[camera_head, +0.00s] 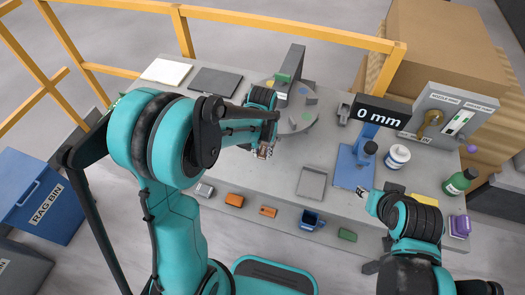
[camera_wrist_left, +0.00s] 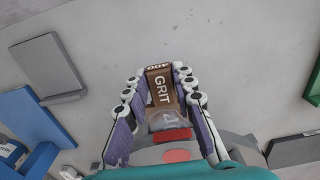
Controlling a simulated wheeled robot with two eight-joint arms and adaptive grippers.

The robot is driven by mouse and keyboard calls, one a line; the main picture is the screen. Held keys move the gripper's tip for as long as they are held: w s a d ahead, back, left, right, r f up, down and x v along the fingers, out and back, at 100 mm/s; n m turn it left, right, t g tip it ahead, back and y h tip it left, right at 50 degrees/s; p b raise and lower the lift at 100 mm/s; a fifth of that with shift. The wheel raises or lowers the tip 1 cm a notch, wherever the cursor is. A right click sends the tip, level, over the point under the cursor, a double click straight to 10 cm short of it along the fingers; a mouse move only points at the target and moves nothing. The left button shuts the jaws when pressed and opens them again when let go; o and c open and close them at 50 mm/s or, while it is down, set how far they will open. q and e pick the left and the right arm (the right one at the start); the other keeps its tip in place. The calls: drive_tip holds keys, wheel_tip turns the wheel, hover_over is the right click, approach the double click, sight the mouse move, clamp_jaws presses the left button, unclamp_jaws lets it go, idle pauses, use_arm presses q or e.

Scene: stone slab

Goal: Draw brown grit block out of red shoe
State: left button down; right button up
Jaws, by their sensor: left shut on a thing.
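My left gripper (camera_head: 264,151) is at the near left edge of the round grey turntable (camera_head: 312,118). In the left wrist view, my left gripper (camera_wrist_left: 166,95) is shut on the brown grit block (camera_wrist_left: 160,84), marked "400 GRIT", with a finger along each side. A red shoe (camera_wrist_left: 173,135) shows just below the block's lower end. I cannot tell whether that end is still inside the shoe. My right gripper (camera_head: 366,192) is beside the blue stand, and its fingers are too small to read.
A grey tray (camera_head: 312,183) and a blue stand (camera_head: 352,165) with a "0 mm" display (camera_head: 381,112) are right of my left gripper. Several small blocks and a blue cup (camera_head: 311,220) line the near edge. Two flat slabs (camera_head: 215,82) lie at the back left.

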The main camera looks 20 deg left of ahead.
use_arm(q)
drive_tip(key=shift+s+a, duration=0.1)
drive_tip(key=shift+s, duration=2.5)
drive_tip(key=s+r+p, duration=0.2)
drive_tip(key=s+r, duration=0.1)
